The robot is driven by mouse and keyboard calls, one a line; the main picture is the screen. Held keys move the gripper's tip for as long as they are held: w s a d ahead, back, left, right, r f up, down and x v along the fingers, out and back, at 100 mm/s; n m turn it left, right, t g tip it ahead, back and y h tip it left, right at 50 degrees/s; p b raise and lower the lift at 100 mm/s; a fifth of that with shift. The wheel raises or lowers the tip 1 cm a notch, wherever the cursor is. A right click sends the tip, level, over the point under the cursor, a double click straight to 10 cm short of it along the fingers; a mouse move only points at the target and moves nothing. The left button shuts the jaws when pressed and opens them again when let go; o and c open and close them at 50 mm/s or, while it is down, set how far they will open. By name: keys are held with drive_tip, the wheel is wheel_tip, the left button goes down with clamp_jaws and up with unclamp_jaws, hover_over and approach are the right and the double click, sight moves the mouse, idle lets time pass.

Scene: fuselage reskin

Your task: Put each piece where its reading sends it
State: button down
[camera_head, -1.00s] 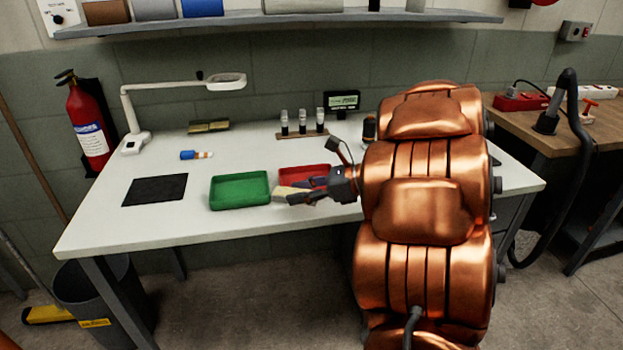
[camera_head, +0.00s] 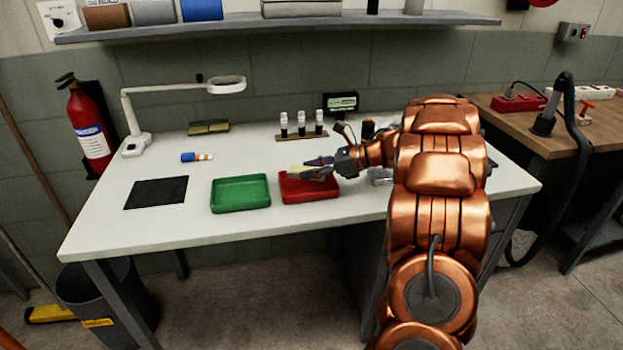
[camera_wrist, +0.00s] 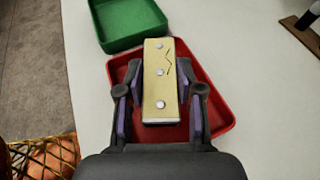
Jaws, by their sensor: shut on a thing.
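My gripper (camera_head: 308,168) is shut on a pale yellow piece (camera_wrist: 158,92), holding it by its sides. The wrist view shows several round rivet-like dots on the piece and a thin dark zigzag line near its far end. The piece is over the red tray (camera_head: 312,195), whose rim also shows around it in the wrist view (camera_wrist: 215,95). I cannot tell whether it touches the tray floor. The green tray (camera_head: 240,207) stands left of the red one and looks empty. A small display (camera_head: 341,102) stands at the back; its text is too small to read.
A black mat (camera_head: 157,193) lies at the left of the white table (camera_head: 130,230). A blue-and-white tube (camera_head: 196,157), a yellowish block (camera_head: 208,127), a lamp (camera_head: 132,110) and a rack of vials (camera_head: 301,134) stand behind. The table's front left is clear.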

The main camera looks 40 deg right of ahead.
sight(313, 188)
drive_tip(key=shift+w+d+f, duration=0.1)
drive_tip(key=shift+w+f, duration=0.05)
drive_tip(key=shift+f, duration=1.7)
drive_tip(key=shift+f, duration=0.1)
drive_tip(key=c, duration=0.7)
unclamp_jaws()
drive_tip(key=shift+r, duration=0.2)
drive_tip(key=v, duration=1.2)
drive_tip(key=shift+b, duration=0.4)
drive_tip(key=shift+w, duration=0.1)
